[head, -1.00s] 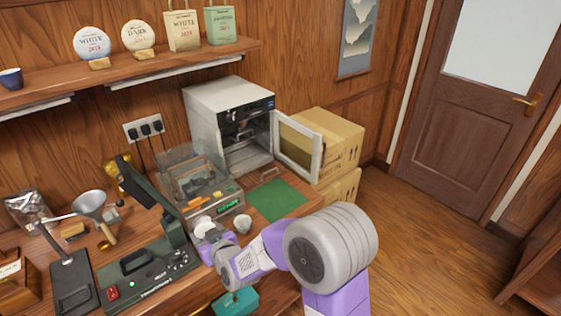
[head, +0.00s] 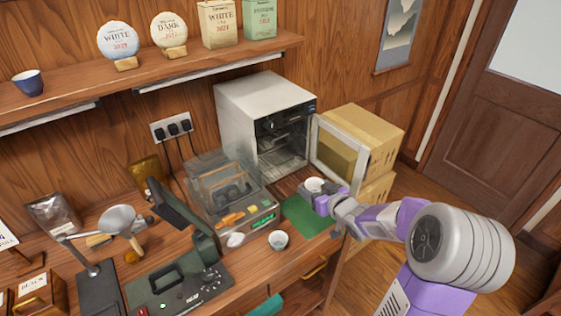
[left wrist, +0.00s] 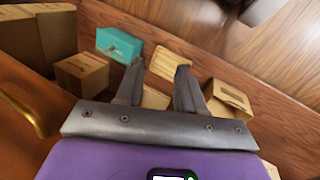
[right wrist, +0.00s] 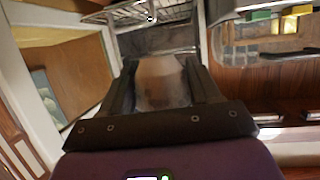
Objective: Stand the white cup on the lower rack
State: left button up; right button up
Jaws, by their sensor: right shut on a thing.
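My right gripper (head: 325,199) is shut on a white cup (head: 313,184) and holds it above the green mat, in front of the open cabinet. In the right wrist view the cup (right wrist: 160,82) shows blurred between the two fingers. The cabinet (head: 250,112) has wire racks inside. One rack (right wrist: 145,14) shows at the top of the right wrist view; I cannot tell which level it is. My left gripper (left wrist: 157,88) is open and empty, seen only in its wrist view, over boxes.
The cabinet door (head: 338,152) stands open to the right, beside cardboard boxes (head: 378,135). A clear-lidded scale (head: 238,215) is left of the mat.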

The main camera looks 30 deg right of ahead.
jog(key=shift+w+d, duration=0.1)
jog(key=shift+d, duration=0.15)
jog(key=b, duration=0.2)
send_over(278, 175)
jog(key=shift+f, duration=0.65)
jog(key=shift+f+b, duration=0.35)
jog(key=shift+f, duration=0.45)
notch_tip(278, 175, down, 4)
jog(key=shift+r+b, duration=0.1)
jog(key=shift+b, duration=0.45)
jog(key=shift+w, duration=0.1)
